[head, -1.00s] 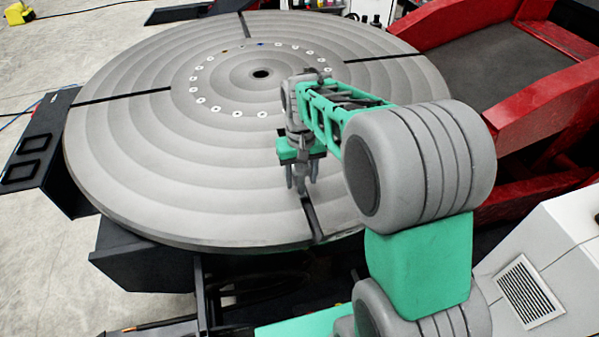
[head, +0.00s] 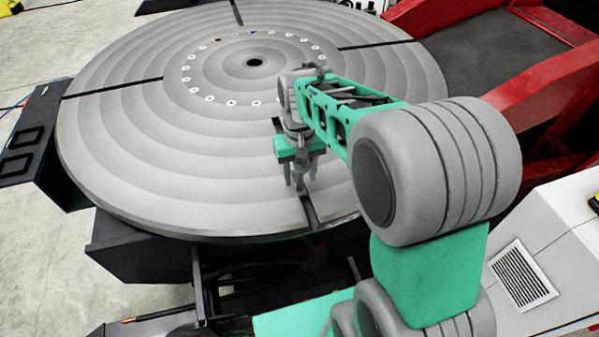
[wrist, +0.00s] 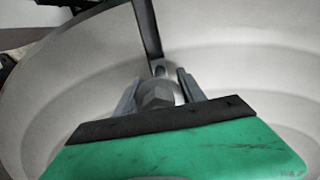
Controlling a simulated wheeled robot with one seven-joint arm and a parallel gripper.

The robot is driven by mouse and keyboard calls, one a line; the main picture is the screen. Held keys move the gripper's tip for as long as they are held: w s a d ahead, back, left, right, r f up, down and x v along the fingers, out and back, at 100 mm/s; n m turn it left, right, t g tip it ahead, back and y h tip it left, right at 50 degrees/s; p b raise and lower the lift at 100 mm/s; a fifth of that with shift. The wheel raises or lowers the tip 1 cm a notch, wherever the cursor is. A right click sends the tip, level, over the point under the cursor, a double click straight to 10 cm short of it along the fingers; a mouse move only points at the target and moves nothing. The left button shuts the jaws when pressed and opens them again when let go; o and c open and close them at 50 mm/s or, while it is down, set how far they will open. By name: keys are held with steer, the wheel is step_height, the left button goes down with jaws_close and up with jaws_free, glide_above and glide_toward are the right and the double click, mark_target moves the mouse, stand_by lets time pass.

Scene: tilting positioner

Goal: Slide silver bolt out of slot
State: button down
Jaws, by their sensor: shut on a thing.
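The silver bolt (wrist: 156,94) shows in the wrist view as a grey hex-headed piece between the two fingers of my gripper (wrist: 157,88). My gripper is shut on it. The dark slot (wrist: 147,30) runs away from the bolt across the grey round table. In the head view my gripper (head: 299,180) points down at the table over the slot (head: 309,211), close to the near rim. The bolt is hard to make out there behind the fingers. I cannot tell how much of the bolt sits in the slot.
The large ringed grey table (head: 150,150) has a centre hole and a ring of small pale discs. Other dark slots cross it. A red frame (head: 520,130) stands at the right, with dark brackets (head: 35,140) at the left. The floor at far left is mostly open.

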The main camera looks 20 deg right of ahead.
steer(key=shift+s+p, duration=0.3)
steer(key=shift+s, duration=3.65)
steer(key=shift+s+r, duration=0.1)
steer(key=shift+s, duration=0.5)
steer(key=s+p, duration=0.2)
steer(key=s, duration=0.4)
steer(key=shift+s, duration=0.2)
step_height(320, 180, up, 7)
steer(key=p, duration=0.6)
